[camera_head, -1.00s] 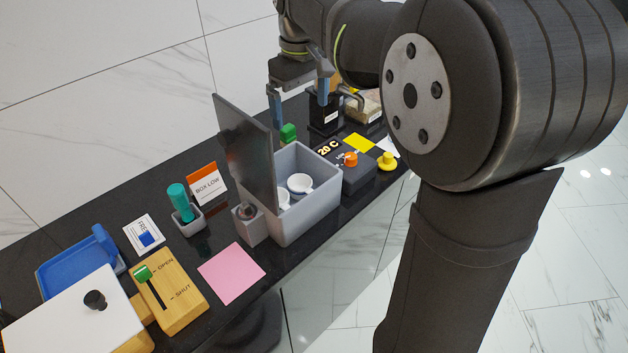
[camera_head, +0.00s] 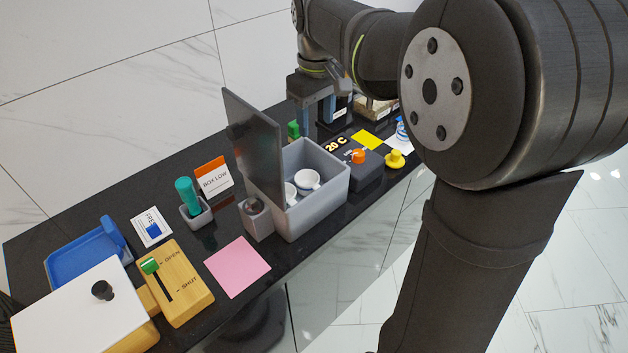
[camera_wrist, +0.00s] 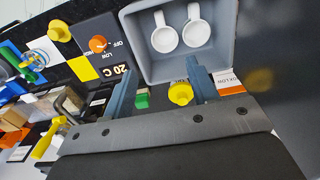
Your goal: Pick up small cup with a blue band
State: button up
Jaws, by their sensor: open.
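The wrist view shows both cups from above, one (camera_wrist: 163,38) beside the other (camera_wrist: 196,32); I see no blue band on either. A small white-and-blue banded object (camera_head: 401,130), possibly a cup, stands on a white card at the far right. It seems to show at the left of the wrist view (camera_wrist: 40,54). My gripper (camera_head: 316,122) is open and empty, above the counter behind the box.
The grey box (camera_head: 325,205) has its dark lid (camera_head: 252,145) raised on the left. A green block (camera_head: 294,130) stands behind it. A dark control box with an orange knob (camera_head: 358,156) and a yellow button (camera_head: 395,158) are to its right. The pink sheet (camera_head: 238,267) lies clear in front.

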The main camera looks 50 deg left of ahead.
send_over(316, 186)
jog(key=f, duration=1.3)
jog(key=shift+w+f, duration=0.1)
jog(key=shift+w, duration=0.15)
jog(key=shift+s+f, duration=0.2)
jog(key=shift+f, duration=2.55)
grip_shut()
